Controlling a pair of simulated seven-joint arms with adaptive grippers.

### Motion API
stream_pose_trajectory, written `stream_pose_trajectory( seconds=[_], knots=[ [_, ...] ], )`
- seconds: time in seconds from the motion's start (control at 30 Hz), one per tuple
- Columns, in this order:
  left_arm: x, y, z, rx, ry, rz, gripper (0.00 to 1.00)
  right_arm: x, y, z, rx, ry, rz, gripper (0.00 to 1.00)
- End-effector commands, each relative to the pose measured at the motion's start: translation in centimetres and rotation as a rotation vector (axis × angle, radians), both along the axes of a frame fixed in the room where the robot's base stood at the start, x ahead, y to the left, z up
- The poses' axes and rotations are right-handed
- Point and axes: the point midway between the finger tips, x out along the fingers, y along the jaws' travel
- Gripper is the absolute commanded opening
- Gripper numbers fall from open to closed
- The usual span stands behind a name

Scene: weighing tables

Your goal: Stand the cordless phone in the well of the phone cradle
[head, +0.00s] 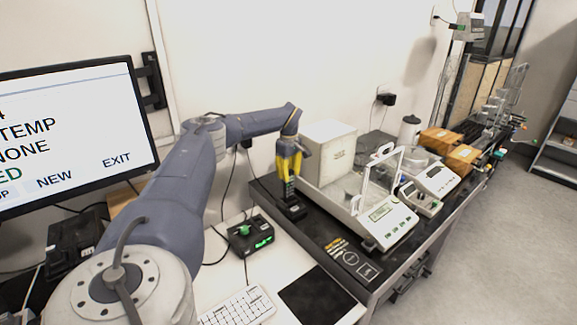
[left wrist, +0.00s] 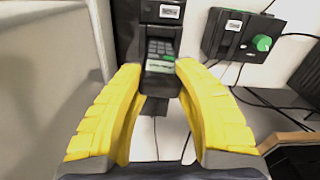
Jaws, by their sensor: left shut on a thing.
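The cordless phone (head: 290,186) is dark with a keypad. It is upright between the yellow fingers of my left gripper (head: 290,163), which is shut on its upper part. In the left wrist view the phone (left wrist: 160,50) shows its keys and a small pale screen, between the fingertips (left wrist: 160,72). The black phone cradle (head: 292,210) is on the dark table directly below; it also shows in the left wrist view (left wrist: 148,14), with a white label. The phone's lower end meets the cradle in the picture; whether it is seated in the well I cannot tell. My right gripper is not in view.
A white balance (head: 388,222) with a glass shield and a white box (head: 327,150) stand right of the cradle. A black device with a green knob (head: 250,236) is on the lower white desk, near a keyboard (head: 238,306). A monitor (head: 70,130) is at left.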

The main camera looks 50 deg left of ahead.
Motion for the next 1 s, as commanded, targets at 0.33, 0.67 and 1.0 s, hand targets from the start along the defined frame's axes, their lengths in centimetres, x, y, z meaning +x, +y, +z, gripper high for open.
stream_pose_trajectory(
  seconds=[0.33,0.67,1.0],
  knots=[
    [0.02,-0.01,-0.41,0.0,0.0,0.0,0.0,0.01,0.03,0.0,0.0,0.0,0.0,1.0],
    [0.02,-0.01,-0.82,0.0,0.0,0.0,0.0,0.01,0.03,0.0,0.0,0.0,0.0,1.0],
    [0.01,-0.01,-0.9,0.0,0.0,0.0,0.59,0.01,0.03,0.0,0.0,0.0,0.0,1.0]
  ],
)
